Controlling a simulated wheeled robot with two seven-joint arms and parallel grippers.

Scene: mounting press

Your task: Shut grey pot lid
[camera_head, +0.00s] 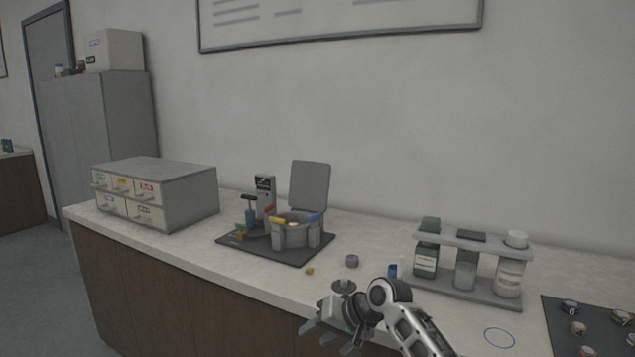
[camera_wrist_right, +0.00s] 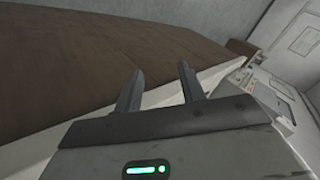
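The grey pot (camera_head: 294,231) stands on a dark base plate on the counter in the head view. Its flat grey lid (camera_head: 309,186) is raised, standing nearly upright at the back of the pot. The pot has yellow and blue marks at its rim, and something small and light shows inside it. My right gripper (camera_head: 327,336) is at the front edge of the counter, in front and to the right of the pot, well apart from it. In the right wrist view its two fingers (camera_wrist_right: 158,88) are spread with nothing between them. My left gripper is not in view.
A press column (camera_head: 265,197) stands left of the pot. A drawer cabinet (camera_head: 157,193) is at the left. A bottle rack (camera_head: 470,289) stands at the right, beside a dark mat (camera_head: 562,333).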

